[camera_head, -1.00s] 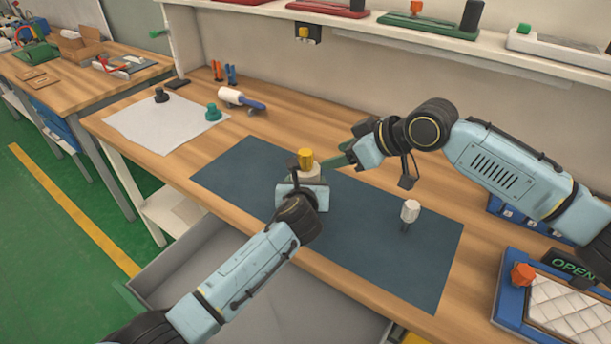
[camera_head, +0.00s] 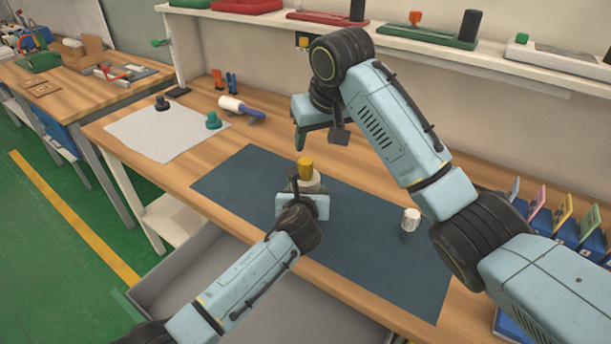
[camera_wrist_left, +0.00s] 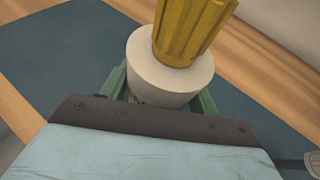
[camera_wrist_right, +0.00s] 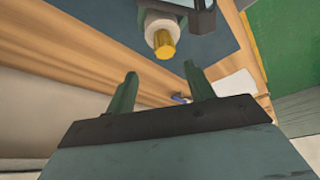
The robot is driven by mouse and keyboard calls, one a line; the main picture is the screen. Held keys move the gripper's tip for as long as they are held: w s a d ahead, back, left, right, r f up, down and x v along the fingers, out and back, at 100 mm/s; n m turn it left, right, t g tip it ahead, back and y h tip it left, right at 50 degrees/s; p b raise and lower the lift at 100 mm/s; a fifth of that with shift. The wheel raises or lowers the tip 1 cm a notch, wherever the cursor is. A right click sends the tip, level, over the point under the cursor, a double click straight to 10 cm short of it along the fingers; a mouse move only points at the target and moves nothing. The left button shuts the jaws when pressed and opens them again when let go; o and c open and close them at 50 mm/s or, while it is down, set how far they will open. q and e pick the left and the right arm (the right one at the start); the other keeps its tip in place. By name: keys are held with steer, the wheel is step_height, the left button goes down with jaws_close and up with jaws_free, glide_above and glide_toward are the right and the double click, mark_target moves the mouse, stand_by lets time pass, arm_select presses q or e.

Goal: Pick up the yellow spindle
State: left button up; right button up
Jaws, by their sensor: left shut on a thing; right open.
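The yellow spindle (camera_head: 305,168) stands upright in a round white body (camera_head: 312,185) above the dark blue mat (camera_head: 240,180). In the left wrist view the spindle (camera_wrist_left: 190,28) shows a fluted side, and the white body (camera_wrist_left: 160,78) sits between green fingers. My left gripper (camera_head: 306,190) is shut on the white body, below the spindle. My right gripper (camera_head: 299,140) is open and empty, behind and above the spindle, apart from it. In the right wrist view the spindle (camera_wrist_right: 164,44) lies beyond the open fingers (camera_wrist_right: 163,82).
A small white knob (camera_head: 411,219) stands on the mat at right. A shelf (camera_head: 420,55) runs along the back. An open grey drawer (camera_head: 200,280) lies below the front edge.

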mark_target(306, 161)
steer(key=x, duration=0.4)
steer(key=shift+w+a+f, duration=0.1)
steer(key=shift+f, duration=0.15)
steer(key=shift+a+x, duration=0.2)
steer(key=shift+x, duration=1.1)
steer(key=shift+a+x, duration=0.15)
steer(key=shift+x, duration=1.15)
steer(key=shift+r, duration=0.1)
steer(key=c, duration=1.1)
